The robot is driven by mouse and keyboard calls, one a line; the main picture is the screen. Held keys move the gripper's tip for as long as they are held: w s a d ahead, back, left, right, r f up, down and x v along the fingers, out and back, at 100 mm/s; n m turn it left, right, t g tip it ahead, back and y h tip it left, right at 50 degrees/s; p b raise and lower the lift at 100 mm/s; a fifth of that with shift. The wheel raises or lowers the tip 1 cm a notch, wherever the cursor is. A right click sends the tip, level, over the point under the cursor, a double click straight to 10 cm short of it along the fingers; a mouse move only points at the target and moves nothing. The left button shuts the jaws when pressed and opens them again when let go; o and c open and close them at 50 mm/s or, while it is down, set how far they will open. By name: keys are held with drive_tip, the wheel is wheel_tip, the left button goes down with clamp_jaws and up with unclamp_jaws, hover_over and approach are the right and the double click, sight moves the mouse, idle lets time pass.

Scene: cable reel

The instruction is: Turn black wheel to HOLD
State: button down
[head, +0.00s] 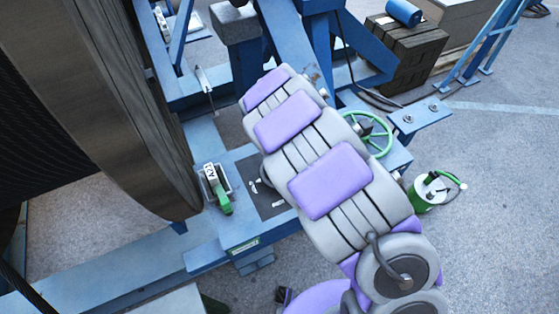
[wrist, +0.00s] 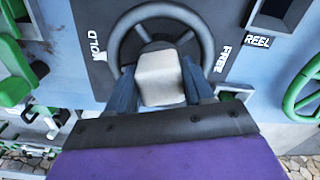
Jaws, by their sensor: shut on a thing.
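The black wheel (wrist: 160,10) sits on a dark panel at the top middle of the wrist view. The word HOLD (wrist: 97,46) is at its left and FREE (wrist: 223,58) at its right. My gripper (wrist: 160,70) reaches the wheel from below and is shut on it. A pale block between the fingers hides the lower part of the wheel, so I cannot tell which word it points to. In the head view, my arm hides the wheel and gripper; only part of the dark panel (head: 264,204) shows beside it.
A green handwheel (head: 374,133) stands right of my arm; its rim also shows in the wrist view (wrist: 296,90). A green lever (head: 223,203) is left of the panel. The large reel (head: 110,100) fills the left. A green-and-white canister (head: 428,190) stands on the floor.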

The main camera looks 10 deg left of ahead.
drive_tip(key=shift+w+a+r, duration=0.1)
drive_tip(key=shift+w+a, duration=0.05)
drive_tip(key=shift+w, duration=0.05)
drive_tip(key=c, duration=0.8)
unclamp_jaws()
drive_tip(key=shift+o, duration=1.4)
drive_tip(key=shift+a, duration=0.1)
drive_tip(key=shift+s, duration=0.1)
drive_tip(key=shift+r, duration=0.15)
wheel_tip(320, 180, up, 17)
drive_tip(key=shift+b, duration=0.35)
